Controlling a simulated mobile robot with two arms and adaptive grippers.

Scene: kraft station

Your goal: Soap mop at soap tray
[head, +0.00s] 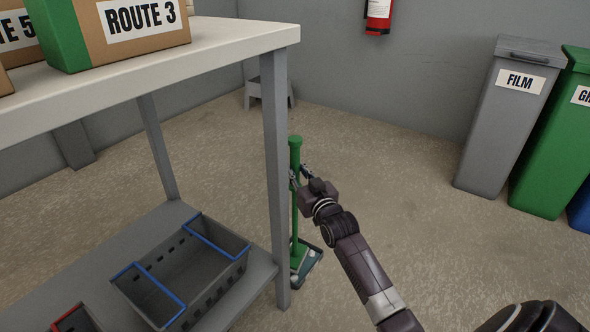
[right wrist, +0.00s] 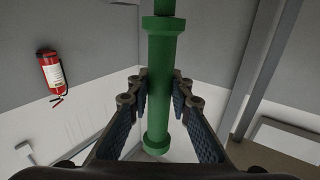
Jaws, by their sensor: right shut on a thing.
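The mop has a green upright handle (head: 296,222) that stands beside the table leg in the head view. Its handle also fills the middle of the right wrist view (right wrist: 161,85), with a collar above and below the jaws. My right gripper (head: 299,174) is shut on the upper part of this handle, with one finger on each side in the wrist view (right wrist: 160,98). At the foot of the handle, a dark teal, tray-like thing (head: 310,268) lies on the floor, partly hidden by the table leg. I cannot tell whether the mop head rests in it. My left gripper is not in view.
A grey table (head: 150,88) with cardboard boxes (head: 130,30) stands at left. Its lower shelf (head: 225,300) holds a dark crate with blue handles (head: 195,275). A grey step stool (head: 270,88) stands behind. Bins (head: 505,120) stand at right. The middle floor is clear.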

